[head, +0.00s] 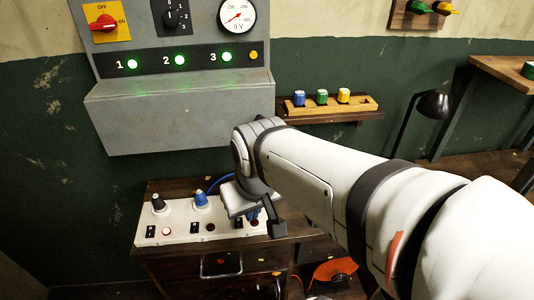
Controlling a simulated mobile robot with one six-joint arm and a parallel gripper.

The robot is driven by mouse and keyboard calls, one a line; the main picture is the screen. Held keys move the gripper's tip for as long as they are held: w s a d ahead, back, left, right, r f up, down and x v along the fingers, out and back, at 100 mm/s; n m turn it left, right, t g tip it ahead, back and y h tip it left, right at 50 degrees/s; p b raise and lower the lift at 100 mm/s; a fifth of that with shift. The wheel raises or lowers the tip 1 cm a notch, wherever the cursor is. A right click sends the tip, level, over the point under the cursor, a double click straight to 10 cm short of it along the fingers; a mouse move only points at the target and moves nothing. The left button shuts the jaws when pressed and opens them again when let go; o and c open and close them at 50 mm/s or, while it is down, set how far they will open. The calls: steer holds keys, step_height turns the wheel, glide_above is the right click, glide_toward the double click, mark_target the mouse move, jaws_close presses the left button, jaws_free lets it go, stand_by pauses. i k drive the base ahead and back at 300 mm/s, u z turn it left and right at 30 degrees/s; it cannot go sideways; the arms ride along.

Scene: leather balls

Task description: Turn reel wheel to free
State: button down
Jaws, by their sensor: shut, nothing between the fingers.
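No reel wheel can be made out for certain. An orange part (335,271) with a dark middle sits low on the floor, right of the wooden cabinet (200,268); it may belong to a reel, but it is small and partly cut off by my arm. My gripper (276,226) points down over the right end of a white power strip (178,232) on the cabinet. Its dark fingers are shut and empty, up and left of the orange part. My arm hides part of the strip and the floor on the right.
Plugs, one black (158,203) and one blue (201,199), stand in the strip. Above is a grey control panel (180,110) with lit green lamps 1, 2 and 3. A shelf (330,116) with coloured blocks, a dark lamp (432,104) and a bench (505,72) are to the right.

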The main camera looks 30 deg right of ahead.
mark_target(338, 277)
steer(key=z, duration=1.35)
steer(key=k, duration=0.95)
steer(key=z, duration=0.25)
steer(key=i, duration=0.95)
steer(key=z, duration=0.55)
steer(key=k, duration=0.2)
